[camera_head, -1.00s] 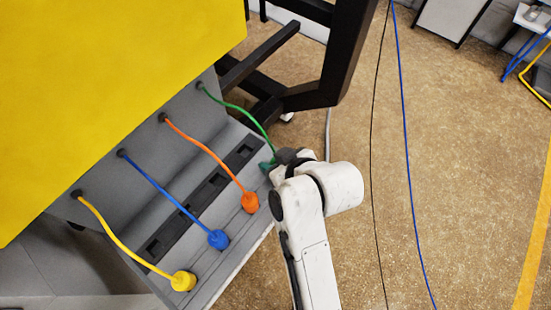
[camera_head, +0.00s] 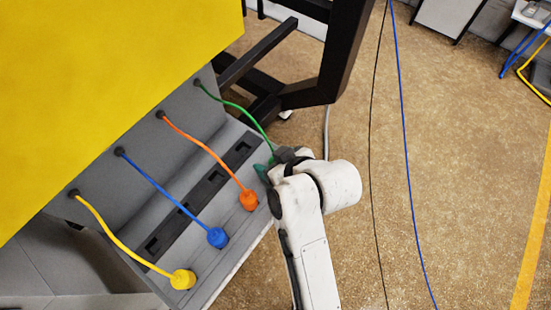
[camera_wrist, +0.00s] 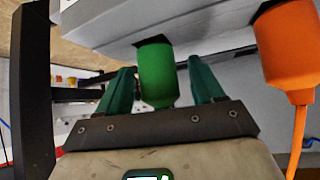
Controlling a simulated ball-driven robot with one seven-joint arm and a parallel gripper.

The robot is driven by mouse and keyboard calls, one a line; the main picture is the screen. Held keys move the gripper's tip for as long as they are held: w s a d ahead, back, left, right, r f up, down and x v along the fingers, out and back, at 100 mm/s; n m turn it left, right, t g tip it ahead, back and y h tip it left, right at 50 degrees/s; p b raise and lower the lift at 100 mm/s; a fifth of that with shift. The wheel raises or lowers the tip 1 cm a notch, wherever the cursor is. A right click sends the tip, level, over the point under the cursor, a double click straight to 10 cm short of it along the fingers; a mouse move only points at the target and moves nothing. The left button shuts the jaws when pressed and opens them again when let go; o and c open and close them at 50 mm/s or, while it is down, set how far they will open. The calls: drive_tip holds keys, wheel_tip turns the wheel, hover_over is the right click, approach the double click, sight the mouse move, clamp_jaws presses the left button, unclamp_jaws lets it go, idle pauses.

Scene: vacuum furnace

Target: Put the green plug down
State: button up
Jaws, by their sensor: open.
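The green plug (camera_wrist: 156,76) stands between the two teal fingers of my gripper (camera_wrist: 162,88) in the wrist view. The fingers are spread, with a gap on each side of the plug. The plug's far end meets the grey panel at a dark spot; whether it is seated there I cannot tell. In the head view my gripper (camera_head: 264,170) is at the far end of the plug row, mostly behind my wrist. The green cable (camera_head: 240,108) runs down to it, and the plug itself is hidden there.
An orange plug (camera_head: 249,200) sits beside my gripper; it also shows in the wrist view (camera_wrist: 288,45). A blue plug (camera_head: 217,237) and a yellow plug (camera_head: 183,279) follow along the grey ledge. A black frame (camera_head: 335,60) stands behind. Open floor lies to the right.

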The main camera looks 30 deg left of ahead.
drive_tip(key=shift+d+r, duration=0.15)
drive_tip(key=shift+r, duration=0.35)
drive_tip(key=v, duration=1.1)
drive_tip(key=shift+d+r, duration=0.2)
drive_tip(key=shift+s, duration=0.1)
drive_tip(key=s+d+f+m+h, duration=0.25)
drive_tip(key=d+f, duration=0.25)
drive_tip(key=d, duration=0.4)
drive_tip(key=s+d+f+m+h, duration=0.2)
drive_tip(key=d+f+m, duration=0.2)
drive_tip(key=d, duration=0.5)
drive_tip(key=s+d+f+m+h, duration=0.2)
drive_tip(key=d+f+m, duration=0.25)
drive_tip(key=d, duration=0.45)
drive_tip(key=s+d+f+m+g+h, duration=0.2)
drive_tip(key=s+d+f+m, duration=0.1)
drive_tip(key=s+d, duration=0.5)
drive_tip(key=shift+s+f+g, duration=0.2)
drive_tip(key=shift+s+g, duration=0.1)
drive_tip(key=shift+s, duration=0.2)
